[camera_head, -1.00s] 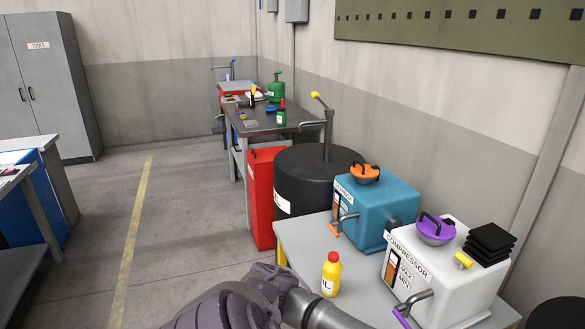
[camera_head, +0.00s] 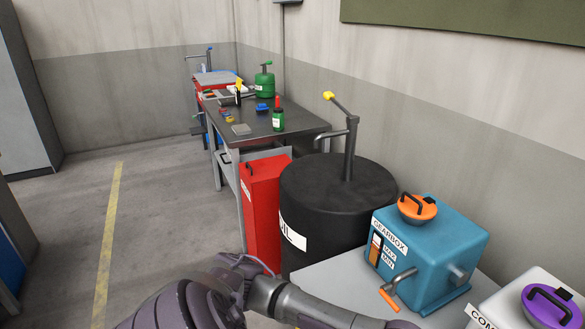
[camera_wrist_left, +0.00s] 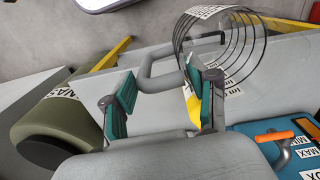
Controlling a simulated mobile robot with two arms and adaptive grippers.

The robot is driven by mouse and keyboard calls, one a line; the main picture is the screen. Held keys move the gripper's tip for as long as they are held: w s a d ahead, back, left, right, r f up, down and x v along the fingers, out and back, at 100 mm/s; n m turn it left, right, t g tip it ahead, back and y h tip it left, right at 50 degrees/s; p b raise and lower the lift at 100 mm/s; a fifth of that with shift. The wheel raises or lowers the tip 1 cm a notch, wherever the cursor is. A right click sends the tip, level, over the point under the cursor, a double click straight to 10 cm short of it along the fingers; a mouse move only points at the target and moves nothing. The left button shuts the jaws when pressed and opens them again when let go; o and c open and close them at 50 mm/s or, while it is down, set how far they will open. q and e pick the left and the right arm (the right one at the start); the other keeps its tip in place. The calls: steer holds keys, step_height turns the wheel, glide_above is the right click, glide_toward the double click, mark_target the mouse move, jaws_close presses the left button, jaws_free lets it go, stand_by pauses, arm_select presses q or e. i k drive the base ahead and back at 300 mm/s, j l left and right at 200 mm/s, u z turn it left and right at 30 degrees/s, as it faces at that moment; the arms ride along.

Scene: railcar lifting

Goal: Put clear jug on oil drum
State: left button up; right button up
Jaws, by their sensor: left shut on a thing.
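The black oil drum (camera_head: 335,205) stands in the middle of the head view, with a white label on its side and a hand pump on top. My left gripper (camera_wrist_left: 162,100) shows in the left wrist view, its teal-padded fingers apart around the clear jug. The clear jug (camera_wrist_left: 232,55) shows as a see-through body with dark rings and printed marks. Its clear walls make the exact grip hard to see. In the head view only my arm shows; the jug and gripper are out of sight. My right gripper is not in view.
A grey table in front of the drum holds the teal gearbox (camera_head: 425,250) and white compressor (camera_head: 545,300). A red can (camera_head: 264,205) stands left of the drum. The drum's pump (camera_head: 350,150) rises from its lid. An olive bin (camera_wrist_left: 62,115) shows in the wrist view.

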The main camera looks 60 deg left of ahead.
mark_target(317, 191)
steer(key=j, duration=1.4)
steer(key=i+j+u, duration=0.1)
steer(key=j, duration=1.3)
